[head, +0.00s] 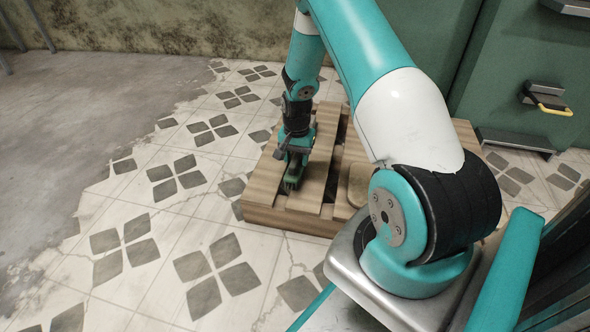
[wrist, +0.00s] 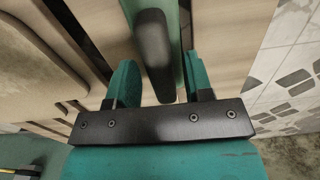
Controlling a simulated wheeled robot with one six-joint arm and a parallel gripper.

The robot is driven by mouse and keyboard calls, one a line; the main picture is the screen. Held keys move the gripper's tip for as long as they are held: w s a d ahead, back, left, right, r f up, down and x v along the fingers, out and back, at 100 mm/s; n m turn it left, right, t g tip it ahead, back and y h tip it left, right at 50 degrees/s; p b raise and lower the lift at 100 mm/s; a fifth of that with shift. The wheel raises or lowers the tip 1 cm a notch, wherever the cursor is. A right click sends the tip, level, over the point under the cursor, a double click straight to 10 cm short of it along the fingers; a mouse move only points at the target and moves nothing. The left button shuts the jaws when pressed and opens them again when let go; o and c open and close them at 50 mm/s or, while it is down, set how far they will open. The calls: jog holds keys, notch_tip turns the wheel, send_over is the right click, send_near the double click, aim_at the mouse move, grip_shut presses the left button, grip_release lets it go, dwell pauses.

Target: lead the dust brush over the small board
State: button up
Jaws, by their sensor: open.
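My gripper (head: 295,153) points down over the left part of a low wooden pallet (head: 268,183). In the wrist view its two teal fingers stand apart, one on each side of the dust brush (wrist: 153,45), which has a dark rounded top part and a green body. I cannot tell whether either finger touches it. In the head view the brush (head: 291,181) shows as a small green and dark shape under the gripper. A tan board (head: 357,184) with a rounded corner lies on the pallet, largely hidden behind my arm. Rounded boards (wrist: 35,70) also show at left in the wrist view.
The pallet has dark gaps between its slats. Green cabinets (head: 535,65) with a yellow-handled drawer pull stand at the back right. Patterned tile floor (head: 165,220) lies open to the left and front of the pallet, with bare concrete beyond it.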

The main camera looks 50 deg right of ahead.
jog(key=c, duration=0.9)
jog(key=shift+o, duration=0.2)
jog(key=shift+r, duration=0.1)
jog(key=shift+r+p, duration=2.45)
jog(key=shift+p, duration=0.1)
